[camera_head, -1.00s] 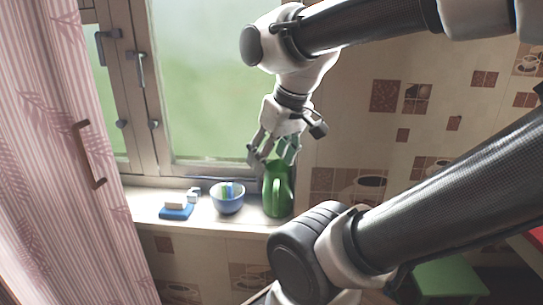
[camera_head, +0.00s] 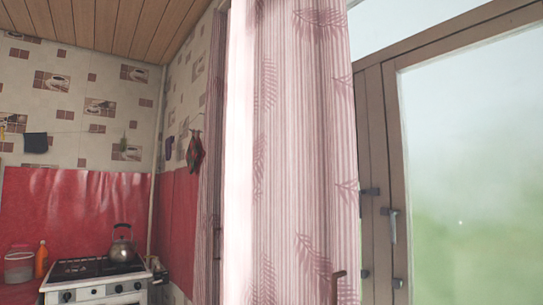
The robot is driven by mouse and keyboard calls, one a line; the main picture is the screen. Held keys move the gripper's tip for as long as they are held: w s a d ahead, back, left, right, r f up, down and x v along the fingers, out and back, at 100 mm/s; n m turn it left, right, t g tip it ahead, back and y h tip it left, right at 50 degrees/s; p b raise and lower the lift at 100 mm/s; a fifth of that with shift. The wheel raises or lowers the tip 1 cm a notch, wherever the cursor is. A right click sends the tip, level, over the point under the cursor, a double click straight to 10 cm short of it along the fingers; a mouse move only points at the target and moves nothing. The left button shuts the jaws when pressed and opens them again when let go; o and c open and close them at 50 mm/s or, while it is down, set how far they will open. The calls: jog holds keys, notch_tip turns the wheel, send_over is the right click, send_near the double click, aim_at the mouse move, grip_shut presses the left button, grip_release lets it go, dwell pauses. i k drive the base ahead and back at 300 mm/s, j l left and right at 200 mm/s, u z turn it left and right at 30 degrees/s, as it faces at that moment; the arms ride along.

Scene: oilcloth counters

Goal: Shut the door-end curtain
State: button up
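A pink striped curtain (camera_head: 295,170) with a leaf pattern hangs in the middle of the head view, at the left side of the window (camera_head: 470,170). A brown handle (camera_head: 337,287) sits low on its right edge. A second, narrower strip of similar curtain (camera_head: 208,180) shows behind it on the left. The window glass to the right of the curtain is uncovered. My gripper is out of the frame, so its state and its distance from the handle do not show.
A white stove (camera_head: 98,283) with a kettle (camera_head: 122,246) stands at the lower left. An orange bottle (camera_head: 41,260) and a clear tub (camera_head: 18,264) are beside it. Cloths (camera_head: 194,152) hang on the wall. Window latches (camera_head: 392,224) stick out from the frame.

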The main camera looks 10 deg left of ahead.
aim_at(292, 236)
jog(key=j+u, duration=0.2)
jog(key=u, duration=0.25)
jog(key=j+u, duration=0.15)
jog(key=u, duration=0.3)
jog(key=i+j+u, duration=0.1)
jog(key=u, duration=0.35)
jog(key=i+j, duration=0.25)
jog(key=j, duration=0.15)
jog(key=i+j, duration=0.25)
jog(key=j, duration=0.2)
jog(key=i+j, duration=0.3)
jog(key=j, duration=0.1)
